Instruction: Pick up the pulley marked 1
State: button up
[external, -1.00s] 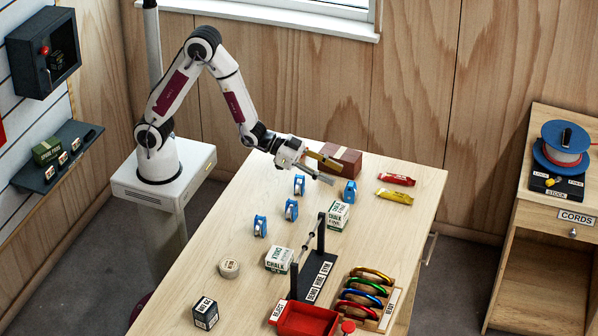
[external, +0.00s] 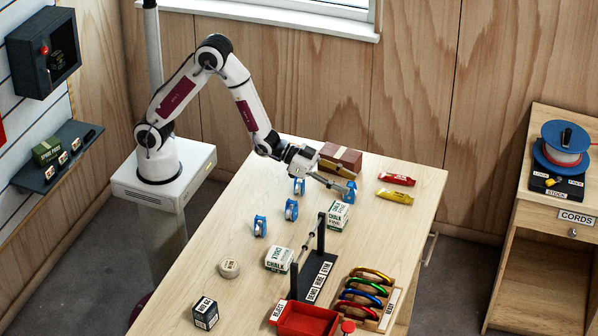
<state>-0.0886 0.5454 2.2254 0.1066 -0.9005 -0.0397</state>
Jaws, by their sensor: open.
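Several blue pulleys stand on the wooden table: one at the back left (external: 299,187), one in the middle (external: 291,210), one nearer the front left (external: 260,226) and one at the right (external: 350,193). The numbers on them are too small to read, so I cannot tell which is marked 1. My gripper (external: 347,181) is open, its fingers pointing right and down. Its fingertips are at the top of the right pulley in the picture. I cannot tell whether they touch it. Nothing shows between the fingers.
A brown box (external: 342,155) sits just behind my gripper. Red (external: 397,179) and yellow (external: 394,196) packets lie to the right. Chalk boxes (external: 338,215) (external: 279,260), a black stand with a bar (external: 318,270), a red tray (external: 306,319) and a carabiner rack (external: 384,318) stand nearer.

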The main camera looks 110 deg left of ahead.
grip_shut()
jog(key=shift+r, duration=0.15)
notch_tip(320, 180, up, 10)
dwell(1.1)
dwell(0.4)
